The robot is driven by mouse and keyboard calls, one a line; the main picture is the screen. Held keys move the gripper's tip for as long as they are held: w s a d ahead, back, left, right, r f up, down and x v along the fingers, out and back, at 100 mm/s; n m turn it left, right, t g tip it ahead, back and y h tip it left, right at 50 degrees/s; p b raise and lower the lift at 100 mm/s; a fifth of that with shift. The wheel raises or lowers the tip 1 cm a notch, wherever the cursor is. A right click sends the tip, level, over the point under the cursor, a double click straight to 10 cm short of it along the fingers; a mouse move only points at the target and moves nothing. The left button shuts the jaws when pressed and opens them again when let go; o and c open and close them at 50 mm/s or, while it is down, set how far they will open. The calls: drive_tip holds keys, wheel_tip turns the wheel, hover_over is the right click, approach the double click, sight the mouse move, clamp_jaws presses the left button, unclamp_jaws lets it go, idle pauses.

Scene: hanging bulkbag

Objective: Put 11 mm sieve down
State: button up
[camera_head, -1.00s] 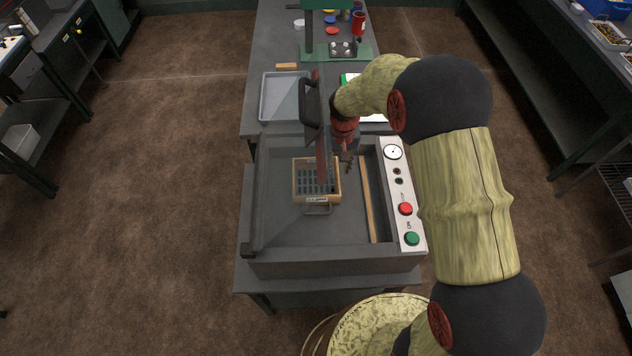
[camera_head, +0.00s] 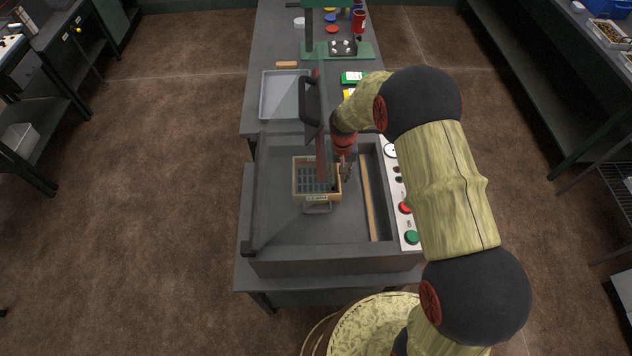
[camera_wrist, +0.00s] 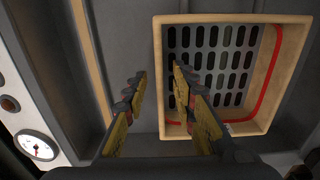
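The sieve (camera_head: 302,196) is a light wooden frame with a dark slotted plate and a small label on its front wall. It sits in the grey machine basin (camera_head: 280,222). In the wrist view the sieve (camera_wrist: 216,19) shows its slots and a red line along its inner walls. My gripper (camera_head: 345,172) is at the sieve's right side. In the wrist view my gripper (camera_wrist: 159,72) has its fingers apart, one over the slotted plate and one outside the frame, with the near side wall between them. Whether either finger touches the wall is unclear.
A raised clear lid with a dark handle (camera_head: 309,92) stands just behind the sieve, close to my wrist. A wooden strip (camera_head: 370,200) lies right of the sieve, before the button panel (camera_head: 409,222). A grey tray (camera_head: 283,96) is behind. The basin's left side is clear.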

drive_tip(key=shift+c, duration=1.2)
drive_tip(key=c, duration=0.4)
